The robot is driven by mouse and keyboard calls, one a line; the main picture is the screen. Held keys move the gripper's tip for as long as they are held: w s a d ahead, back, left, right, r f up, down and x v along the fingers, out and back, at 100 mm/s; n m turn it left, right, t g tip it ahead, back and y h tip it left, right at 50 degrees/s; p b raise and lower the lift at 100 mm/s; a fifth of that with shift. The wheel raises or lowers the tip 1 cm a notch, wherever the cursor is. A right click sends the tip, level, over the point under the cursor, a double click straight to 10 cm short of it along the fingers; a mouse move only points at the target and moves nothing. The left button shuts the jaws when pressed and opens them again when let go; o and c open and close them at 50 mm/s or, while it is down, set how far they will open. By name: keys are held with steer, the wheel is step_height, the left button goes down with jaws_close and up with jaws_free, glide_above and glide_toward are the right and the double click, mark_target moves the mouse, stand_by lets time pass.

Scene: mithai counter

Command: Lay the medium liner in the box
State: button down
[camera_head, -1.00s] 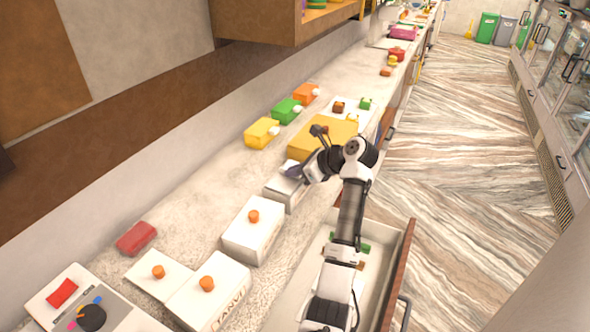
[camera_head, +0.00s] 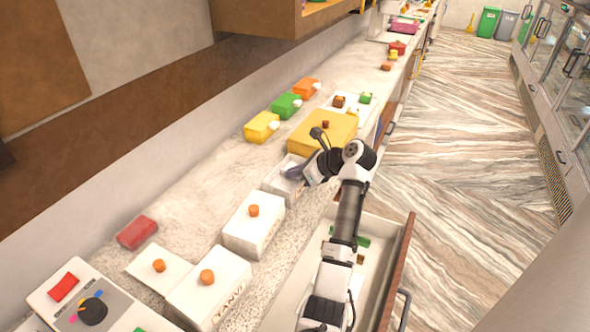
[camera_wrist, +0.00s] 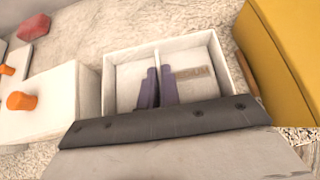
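The box (camera_wrist: 110,86) is a small open white box on the counter, in front of the yellow box. It also shows in the head view (camera_head: 273,187). The medium liner (camera_wrist: 190,90) is a pale sheet with a brown MEDIUM label and a thin upright white strip in its middle. It lies inside the box walls; whether it rests flat on the floor is hidden. My gripper (camera_wrist: 160,70) reaches down into the box, its two purple fingers close together on either side of the strip. In the head view my gripper (camera_head: 292,172) is over the box.
A large yellow box (camera_head: 322,133) stands just behind. A white box with an orange knob (camera_head: 254,226) stands close in front. An open drawer (camera_head: 381,263) below the counter holds a green piece (camera_head: 362,241). Green, yellow and orange boxes line the wall side.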

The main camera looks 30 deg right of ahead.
steer(key=shift+f, duration=0.5)
steer(key=shift+f, duration=0.1)
steer(key=c, duration=1.5)
jaws_free()
steer(key=shift+c, duration=0.2)
step_height(320, 180, up, 13)
